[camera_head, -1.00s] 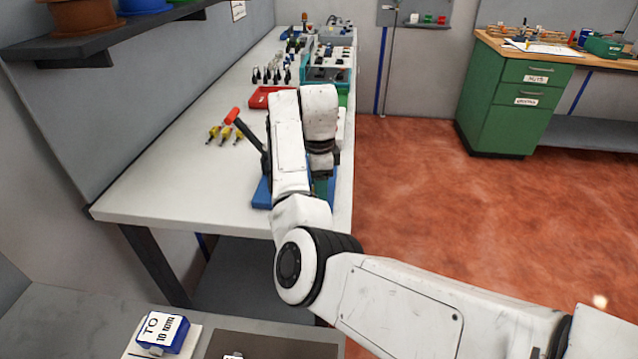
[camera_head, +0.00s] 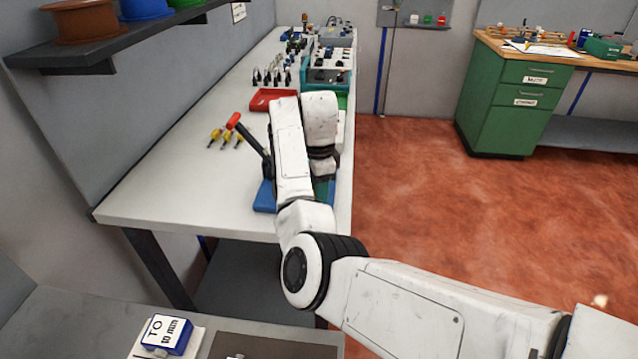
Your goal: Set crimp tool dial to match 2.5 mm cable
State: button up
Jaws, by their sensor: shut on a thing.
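A bench tool with a black lever and a red grip (camera_head: 234,121) stands on a blue base (camera_head: 264,197) near the front of the long white bench. I take it to be the crimp tool. My white arm covers most of it, and its dial cannot be seen. A bit of green shows beside the blue base, under my wrist. My wrist reaches down over the right side of the tool. My gripper is hidden behind my own arm, so its fingers and what they touch do not show. No cable can be made out at the tool.
Several yellow-handled tools (camera_head: 225,137) lie left of the lever. A red tray (camera_head: 273,99), upright dark pieces (camera_head: 272,77) and a teal-fronted device (camera_head: 329,75) stand farther back. A blue labelled box (camera_head: 166,335) sits at front left. The bench's left part (camera_head: 165,188) is clear.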

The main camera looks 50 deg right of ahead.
jog(key=n+p, duration=0.5)
jog(key=shift+r, duration=0.25)
jog(key=n+p, duration=0.3)
jog(key=n, duration=0.2)
jog(key=shift+n+p, duration=0.3)
jog(key=shift+n, duration=0.1)
jog(key=n+p, duration=0.2)
jog(key=n, duration=0.3)
jog(key=shift+f, duration=0.1)
jog(key=n+p, duration=0.2)
jog(key=n, duration=0.4)
jog(key=shift+n, duration=0.3)
jog(key=o, duration=1)
jog(key=shift+f, duration=0.1)
notch_tip(320, 180, up, 11)
jog(key=shift+f+b, duration=0.1)
jog(key=shift+b, duration=0.6)
